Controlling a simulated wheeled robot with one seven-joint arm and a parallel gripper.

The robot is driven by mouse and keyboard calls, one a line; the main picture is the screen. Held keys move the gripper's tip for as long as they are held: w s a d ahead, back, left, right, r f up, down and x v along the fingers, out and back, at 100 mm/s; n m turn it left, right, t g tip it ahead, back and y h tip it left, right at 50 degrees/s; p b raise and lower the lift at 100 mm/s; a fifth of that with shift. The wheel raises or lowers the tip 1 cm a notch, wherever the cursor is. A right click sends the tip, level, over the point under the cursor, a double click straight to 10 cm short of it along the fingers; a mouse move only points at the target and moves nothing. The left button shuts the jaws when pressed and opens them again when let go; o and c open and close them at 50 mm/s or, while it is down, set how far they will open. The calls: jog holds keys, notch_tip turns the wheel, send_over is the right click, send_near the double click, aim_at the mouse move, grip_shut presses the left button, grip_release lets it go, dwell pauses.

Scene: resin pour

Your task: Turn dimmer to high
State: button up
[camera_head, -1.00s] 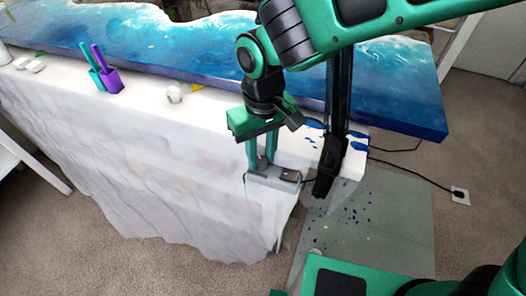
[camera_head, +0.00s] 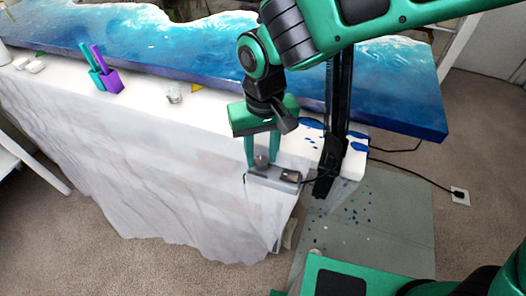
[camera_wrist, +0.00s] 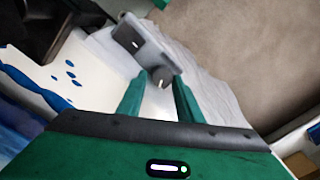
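The dimmer is a small grey box (camera_head: 286,179) with a round grey knob (camera_head: 261,161) on top, lying at the front edge of the white-draped table. In the wrist view the dimmer box (camera_wrist: 132,36) is ahead of the fingers, and its knob (camera_wrist: 162,77) shows between the fingertips. My gripper (camera_head: 262,160) points down over the knob. Its two green fingers are apart, one on each side of the knob. In the wrist view my gripper (camera_wrist: 161,80) shows open space between its fingers. Whether a fingertip touches the knob I cannot tell. No level marking is legible.
A long blue resin slab (camera_head: 200,62) lies along the back of the table. Blue drips mark the table's right end.

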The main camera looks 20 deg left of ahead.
aim_at(263, 158)
jog(key=shift+s, duration=0.15)
notch_tip(263, 158, up, 11)
jog(key=shift+w+d+f, duration=0.2)
dwell(0.5)
dwell(0.3)
